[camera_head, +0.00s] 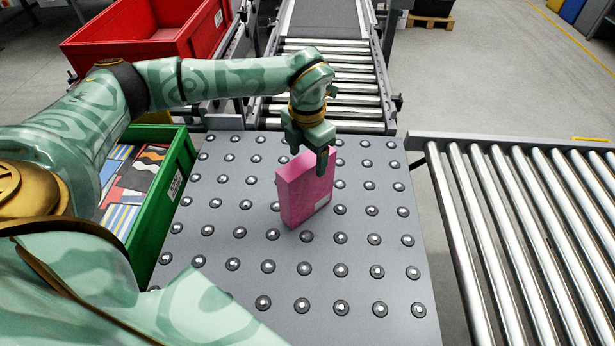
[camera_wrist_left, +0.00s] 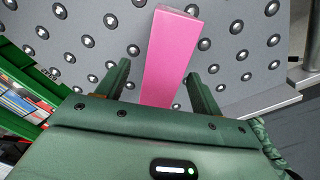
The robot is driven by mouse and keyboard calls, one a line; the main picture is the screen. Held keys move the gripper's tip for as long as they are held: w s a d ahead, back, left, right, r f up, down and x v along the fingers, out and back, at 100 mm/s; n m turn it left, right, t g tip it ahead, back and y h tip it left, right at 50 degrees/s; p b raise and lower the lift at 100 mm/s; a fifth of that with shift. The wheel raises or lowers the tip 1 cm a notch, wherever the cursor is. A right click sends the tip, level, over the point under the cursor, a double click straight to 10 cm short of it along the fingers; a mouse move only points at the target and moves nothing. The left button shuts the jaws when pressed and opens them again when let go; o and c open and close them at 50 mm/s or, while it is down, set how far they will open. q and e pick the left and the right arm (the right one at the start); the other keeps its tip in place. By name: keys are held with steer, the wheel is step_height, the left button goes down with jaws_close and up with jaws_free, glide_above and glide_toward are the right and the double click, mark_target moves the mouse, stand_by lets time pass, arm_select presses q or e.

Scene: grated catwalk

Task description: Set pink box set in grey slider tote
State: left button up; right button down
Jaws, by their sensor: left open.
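The pink box (camera_head: 304,194) stands upright on the grey ball-transfer table (camera_head: 250,290). My left gripper (camera_head: 309,160) is at its top edge, pointing down, with its jaws open. In the left wrist view, the pink box (camera_wrist_left: 172,50) lies between the two open fingers (camera_wrist_left: 158,70), with a gap visible on each side. My right gripper does not show. I see no grey slider tote in these frames.
A green tote (camera_head: 168,212) holding colourful flat packs stands left of the table. A red tote (camera_head: 135,42) is behind it. Roller conveyors lie beyond the table (camera_head: 332,80) and at the right (camera_head: 530,220). The table around the box is clear.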

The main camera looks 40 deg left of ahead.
mark_target(307, 187)
arm_select(q)
step_height(307, 187, down, 4)
steer(key=shift+s+d+f+b, duration=0.1)
steer(key=shift+s+f+b, duration=0.1)
steer(key=shift+b, duration=0.3)
steer(key=shift+r, duration=0.1)
jaws_close()
steer(key=shift+r, duration=0.1)
